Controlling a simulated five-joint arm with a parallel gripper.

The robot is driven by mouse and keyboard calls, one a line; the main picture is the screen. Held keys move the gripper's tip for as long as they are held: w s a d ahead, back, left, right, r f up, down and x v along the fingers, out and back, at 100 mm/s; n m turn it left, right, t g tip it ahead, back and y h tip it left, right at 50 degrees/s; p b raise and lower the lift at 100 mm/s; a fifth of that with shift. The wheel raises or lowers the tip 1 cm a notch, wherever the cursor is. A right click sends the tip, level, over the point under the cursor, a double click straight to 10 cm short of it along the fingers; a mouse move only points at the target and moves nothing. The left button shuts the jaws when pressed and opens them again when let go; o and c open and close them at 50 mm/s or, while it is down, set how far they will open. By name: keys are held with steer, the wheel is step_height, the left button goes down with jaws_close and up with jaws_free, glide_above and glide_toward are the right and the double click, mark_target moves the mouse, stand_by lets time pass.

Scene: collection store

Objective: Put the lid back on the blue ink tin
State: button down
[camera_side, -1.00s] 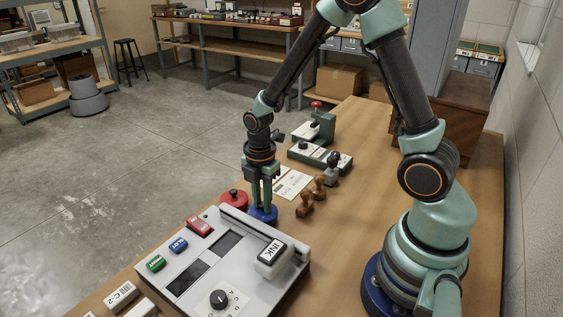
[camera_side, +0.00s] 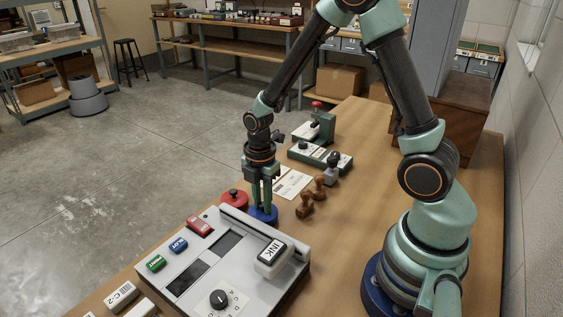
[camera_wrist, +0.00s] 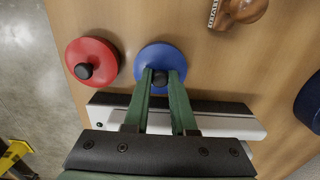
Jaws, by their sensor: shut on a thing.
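In the side view, my gripper (camera_side: 264,204) points down at a round blue lid or lidded tin (camera_side: 265,217) on the wooden table, just behind the grey machine. No separate open blue tin shows.
A red tin (camera_side: 234,197) with a black knob stands close to the left of the blue one. The grey machine (camera_side: 237,265) with an INK block (camera_side: 272,257) lies in front. Wooden-handled stamps (camera_side: 306,206) and a paper sheet (camera_side: 292,183) are to the right and behind.

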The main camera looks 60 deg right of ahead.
steer(key=shift+f, duration=0.1)
stand_by(0.7)
steer(key=shift+c, duration=0.9)
jaws_free()
steer(key=shift+r, duration=3.5)
jaws_close()
steer(key=shift+f, duration=0.95)
